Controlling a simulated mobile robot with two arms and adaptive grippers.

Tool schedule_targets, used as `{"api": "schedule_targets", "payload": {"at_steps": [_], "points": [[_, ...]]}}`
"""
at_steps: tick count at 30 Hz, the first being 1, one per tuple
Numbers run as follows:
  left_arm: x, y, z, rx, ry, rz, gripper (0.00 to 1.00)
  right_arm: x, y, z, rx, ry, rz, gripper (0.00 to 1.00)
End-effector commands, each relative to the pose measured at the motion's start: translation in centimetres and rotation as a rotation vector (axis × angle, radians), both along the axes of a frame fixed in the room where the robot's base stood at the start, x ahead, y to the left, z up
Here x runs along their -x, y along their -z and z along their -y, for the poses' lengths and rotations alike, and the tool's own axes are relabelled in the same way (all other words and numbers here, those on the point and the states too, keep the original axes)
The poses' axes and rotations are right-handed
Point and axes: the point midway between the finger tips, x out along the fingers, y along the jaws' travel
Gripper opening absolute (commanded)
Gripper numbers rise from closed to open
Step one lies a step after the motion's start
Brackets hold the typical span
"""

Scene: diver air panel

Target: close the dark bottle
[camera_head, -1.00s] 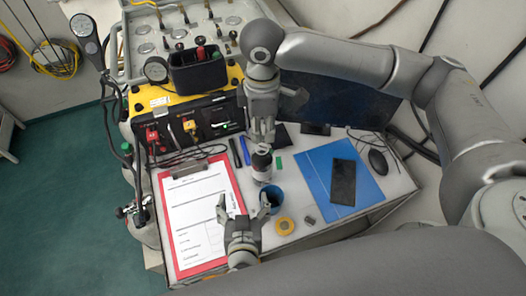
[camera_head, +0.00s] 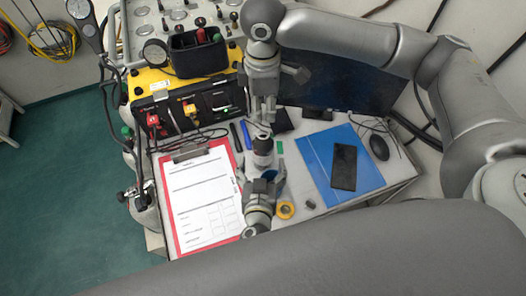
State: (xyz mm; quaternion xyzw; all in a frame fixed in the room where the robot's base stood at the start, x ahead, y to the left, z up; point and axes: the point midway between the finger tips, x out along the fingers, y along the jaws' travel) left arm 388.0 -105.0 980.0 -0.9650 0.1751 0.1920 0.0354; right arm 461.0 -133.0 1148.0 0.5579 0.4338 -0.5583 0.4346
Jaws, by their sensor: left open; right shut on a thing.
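The dark bottle (camera_head: 263,148) stands upright on the desk, with a dark upper part and a pale band below. My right gripper (camera_head: 263,116) is above and just behind the bottle's top, pointing down. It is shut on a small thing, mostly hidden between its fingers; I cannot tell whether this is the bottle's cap. My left gripper (camera_head: 263,182) is open just in front of the bottle, its fingers spread toward the bottle's base. I cannot tell whether they touch it. The blue cup (camera_head: 268,174) is mostly hidden behind my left gripper.
A red clipboard (camera_head: 176,218) with papers lies left of the bottle. A blue folder (camera_head: 318,158) with a black phone (camera_head: 343,167) lies to the right. A yellow tape roll (camera_head: 285,210) is near the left gripper. The yellow-edged air panel (camera_head: 153,77) stands behind.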

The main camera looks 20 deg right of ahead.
Motion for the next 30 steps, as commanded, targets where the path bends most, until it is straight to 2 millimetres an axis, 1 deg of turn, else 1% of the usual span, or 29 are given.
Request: {"api": "schedule_targets", "payload": {"at_steps": [1, 3, 6, 10, 15, 24, 30], "points": [[-1.1, 0.3, 0.4, -0.001, 0.0, 0.004, 0.82, 0.0, 0.0, 0.0, 0.0, 0.0, 0.0, 0.23], [-2.2, 0.8, 0.8, -0.001, 0.001, 0.003, 0.82, 0.0, 0.0, 0.0, 0.0, 0.0, 0.0, 0.23], [-3.5, 1.5, 1.3, -0.001, 0.0, 0.001, 0.82, 0.0, 0.0, 0.0, 0.0, 0.0, 0.0, 0.23], [-4.7, 2.0, 1.8, 0.001, 0.001, 0.001, 0.82, 0.0, 0.0, 0.0, 0.0, 0.0, 0.0, 0.23], [-5.4, 2.4, 2.1, 0.0, 0.001, 0.0, 0.82, 0.0, 0.0, 0.0, 0.0, 0.0, 0.0, 0.23], [-5.5, 2.4, 2.1, 0.001, 0.001, 0.0, 0.82, 0.0, 0.0, 0.0, 0.0, 0.0, 0.0, 0.23], [-5.5, 2.4, 2.1, 0.001, 0.001, 0.0, 0.56, 0.0, 0.0, 0.0, 0.0, 0.0, 0.0, 0.23]]}}
